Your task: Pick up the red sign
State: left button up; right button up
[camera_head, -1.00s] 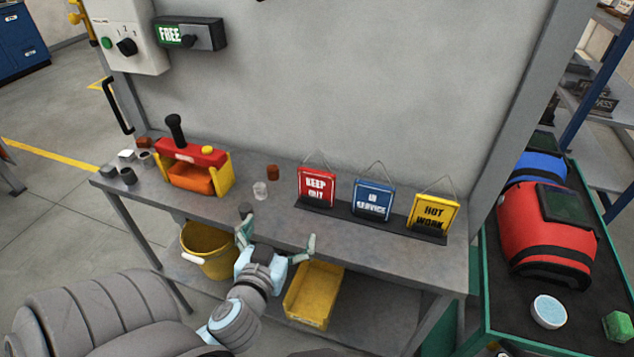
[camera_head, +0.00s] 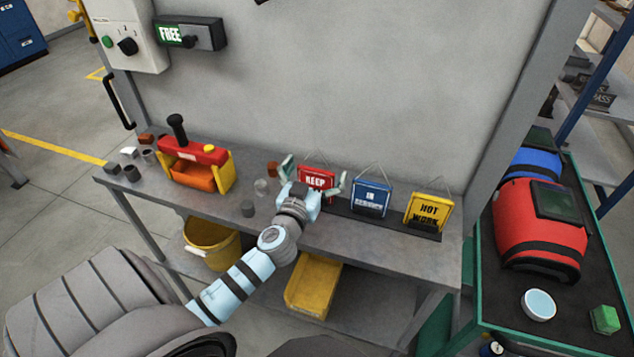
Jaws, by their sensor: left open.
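The red sign (camera_head: 316,177) reads "KEEP" in white, has a wire hanger on top, and stands at the left end of a dark rack (camera_head: 385,218) on the grey bench. My left gripper (camera_head: 315,178) is open in front of the red sign, with one finger to the sign's left and the other to its right. The gripper hides the sign's lower part, and I cannot tell if it touches the sign. My right gripper is not in view.
A blue sign (camera_head: 371,197) and a yellow "HOT WORK" sign (camera_head: 429,211) stand to the right on the rack. A red and yellow device (camera_head: 195,167) stands farther left.

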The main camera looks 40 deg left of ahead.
pick_arm(q)
jog(key=shift+s, duration=0.1)
jog(key=c, duration=1.3)
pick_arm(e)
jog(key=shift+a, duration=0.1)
